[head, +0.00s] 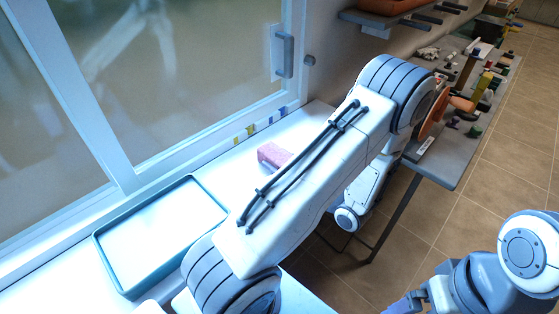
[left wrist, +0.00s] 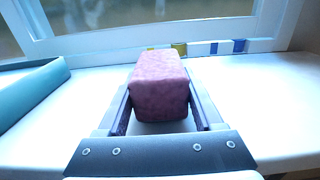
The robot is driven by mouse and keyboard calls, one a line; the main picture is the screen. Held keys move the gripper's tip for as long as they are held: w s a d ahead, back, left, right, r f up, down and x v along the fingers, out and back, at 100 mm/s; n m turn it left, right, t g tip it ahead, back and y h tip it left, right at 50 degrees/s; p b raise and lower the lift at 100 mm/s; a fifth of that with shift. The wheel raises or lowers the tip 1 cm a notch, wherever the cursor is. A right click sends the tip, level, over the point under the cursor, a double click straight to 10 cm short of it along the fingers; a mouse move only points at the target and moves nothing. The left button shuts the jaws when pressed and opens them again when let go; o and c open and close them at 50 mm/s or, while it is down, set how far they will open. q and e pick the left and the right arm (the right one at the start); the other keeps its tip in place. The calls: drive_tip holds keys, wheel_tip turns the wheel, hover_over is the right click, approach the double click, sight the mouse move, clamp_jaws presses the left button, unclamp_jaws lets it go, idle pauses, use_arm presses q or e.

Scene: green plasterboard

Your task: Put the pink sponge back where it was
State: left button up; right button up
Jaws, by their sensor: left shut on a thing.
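The pink sponge (left wrist: 160,84) is a block held between the two fingers of my left gripper (left wrist: 160,98) in the left wrist view. In the head view the sponge (head: 272,154) shows in front of the white window sill, partly covered by my left arm. My left gripper is mostly hidden behind that arm there. I cannot tell whether the sponge touches the sill. My right gripper (head: 405,304) is at the bottom right of the head view, partly cut off, and its opening is unclear.
A blue-rimmed tray (head: 119,273) lies on the sill (head: 236,184) at left. Small yellow, blue and white marks (head: 250,130) line the window's base. A grey table (head: 448,160) with several objects stands at right. The sill near the sponge is clear.

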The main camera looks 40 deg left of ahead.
use_arm(q)
drive_tip(key=shift+f, duration=0.15)
drive_tip(key=o, duration=1.3)
drive_tip(key=shift+o, duration=0.2)
drive_tip(key=shift+d+r, duration=0.1)
drive_tip(key=shift+r, duration=0.1)
drive_tip(key=d+b, duration=0.2)
drive_tip(key=d, duration=1)
drive_tip(key=shift+s, duration=0.45)
drive_tip(key=shift+a, duration=0.15)
